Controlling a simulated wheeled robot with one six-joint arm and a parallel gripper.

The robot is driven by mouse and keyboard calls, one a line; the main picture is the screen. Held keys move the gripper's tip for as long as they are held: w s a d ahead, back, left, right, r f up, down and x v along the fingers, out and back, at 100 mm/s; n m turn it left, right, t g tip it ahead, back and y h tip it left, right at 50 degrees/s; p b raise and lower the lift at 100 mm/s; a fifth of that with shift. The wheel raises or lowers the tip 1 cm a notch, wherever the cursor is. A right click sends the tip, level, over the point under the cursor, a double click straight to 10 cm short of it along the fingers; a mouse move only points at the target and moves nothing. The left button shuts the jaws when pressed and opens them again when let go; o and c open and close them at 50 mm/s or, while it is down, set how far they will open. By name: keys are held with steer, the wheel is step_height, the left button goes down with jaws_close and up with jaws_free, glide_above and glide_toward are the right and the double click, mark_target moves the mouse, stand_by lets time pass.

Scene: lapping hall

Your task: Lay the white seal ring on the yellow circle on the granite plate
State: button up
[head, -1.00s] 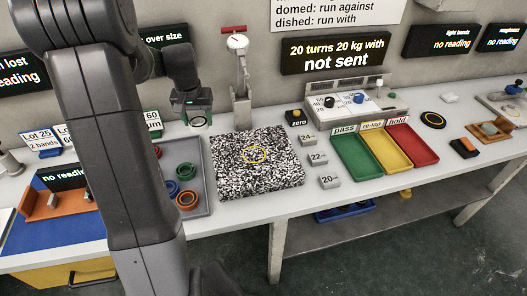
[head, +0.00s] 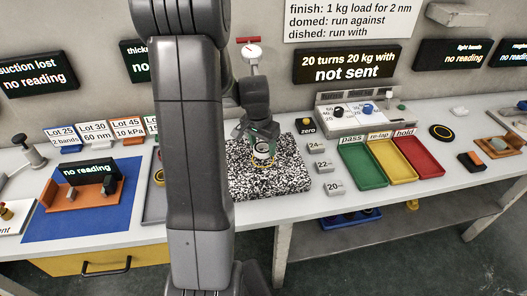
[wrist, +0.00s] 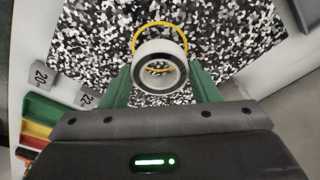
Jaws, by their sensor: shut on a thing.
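The white seal ring (wrist: 160,72) is held between the green fingers of my gripper (wrist: 160,90). In the head view the ring (head: 263,159) shows below my gripper (head: 262,146), over the granite plate (head: 290,178). The plate has a black and white speckled top. The yellow circle (wrist: 135,45) lies on the plate, partly hidden behind the ring in the wrist view. The ring overlaps the circle in the picture but is off its centre there. I cannot tell whether the ring touches the plate.
Grey weights (head: 323,165) stand right of the plate. Green (head: 361,183), yellow (head: 404,178) and red (head: 429,169) trays lie farther right. A dial gauge stand (head: 251,52) rises behind the plate. A grey tray (head: 153,207) lies left, mostly hidden by my arm.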

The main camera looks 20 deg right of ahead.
steer(key=shift+f, duration=1.55)
steer(key=shift+f, duration=0.2)
steer(key=o, duration=1)
steer(key=shift+r, duration=0.1)
steer(key=r, duration=0.4)
steer(key=a+r, duration=0.1)
steer(key=r, duration=0.3)
steer(key=s+r, duration=0.1)
steer(key=r, duration=0.3)
steer(key=shift+a, duration=0.25)
